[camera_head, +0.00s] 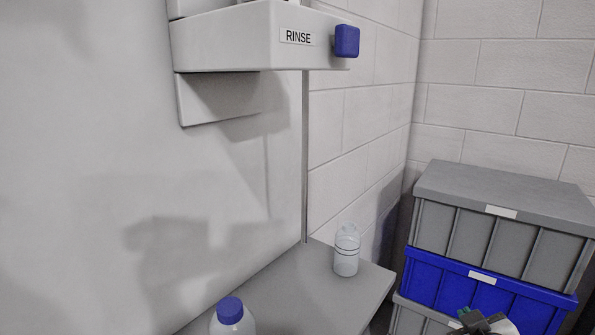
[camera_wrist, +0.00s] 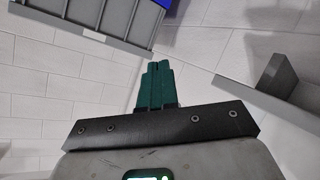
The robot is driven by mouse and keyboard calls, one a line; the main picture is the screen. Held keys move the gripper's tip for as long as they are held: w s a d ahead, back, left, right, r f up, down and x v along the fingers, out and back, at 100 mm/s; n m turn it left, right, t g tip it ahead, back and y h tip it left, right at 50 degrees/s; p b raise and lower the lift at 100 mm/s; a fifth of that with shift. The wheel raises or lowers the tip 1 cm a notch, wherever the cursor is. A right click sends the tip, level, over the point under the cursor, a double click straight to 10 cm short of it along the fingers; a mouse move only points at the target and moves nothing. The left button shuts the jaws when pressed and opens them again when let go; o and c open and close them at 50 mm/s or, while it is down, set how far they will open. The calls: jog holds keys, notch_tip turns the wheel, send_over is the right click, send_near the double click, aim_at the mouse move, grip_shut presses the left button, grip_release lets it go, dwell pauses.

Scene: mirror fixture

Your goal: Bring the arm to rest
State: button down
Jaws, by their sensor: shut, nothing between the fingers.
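My gripper (camera_wrist: 155,82) shows in the wrist view with its green fingers together and nothing between them. The same gripper (camera_head: 468,318) shows at the bottom right edge of the head view, in front of the stacked crates, with its lower part cut off by the frame. It appears apart from the crates, though the distance is hard to judge. The rest of my arm is mostly out of the head view.
A grey shelf (camera_head: 310,285) holds a clear bottle (camera_head: 346,262) and a blue-capped bottle (camera_head: 231,318). A box labelled RINSE (camera_head: 225,42) with a blue block (camera_head: 347,41) is above. A grey crate (camera_head: 490,225) sits on a blue crate (camera_head: 450,280) at right.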

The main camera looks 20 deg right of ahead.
jog(key=s+a+f+g+y, duration=0.2)
jog(key=s+a+f, duration=0.25)
jog(key=f, duration=0.25)
jog(key=s+a+f+g+y, duration=0.25)
jog(key=s+f, duration=0.25)
jog(key=f, duration=0.3)
jog(key=s+a+f+g+y, duration=0.1)
jog(key=s+a+f+g, duration=0.2)
jog(key=s, duration=0.4)
jog(key=s+a+f+g+y, duration=0.1)
jog(key=s+a+f+g, duration=0.2)
jog(key=s, duration=0.5)
notch_tip(320, 180, down, 2)
jog(key=shift+a+f+m, duration=0.2)
jog(key=shift+a+m, duration=0.1)
jog(key=shift+a, duration=0.35)
jog(key=shift+w+y, duration=0.1)
jog(key=shift+y, duration=0.15)
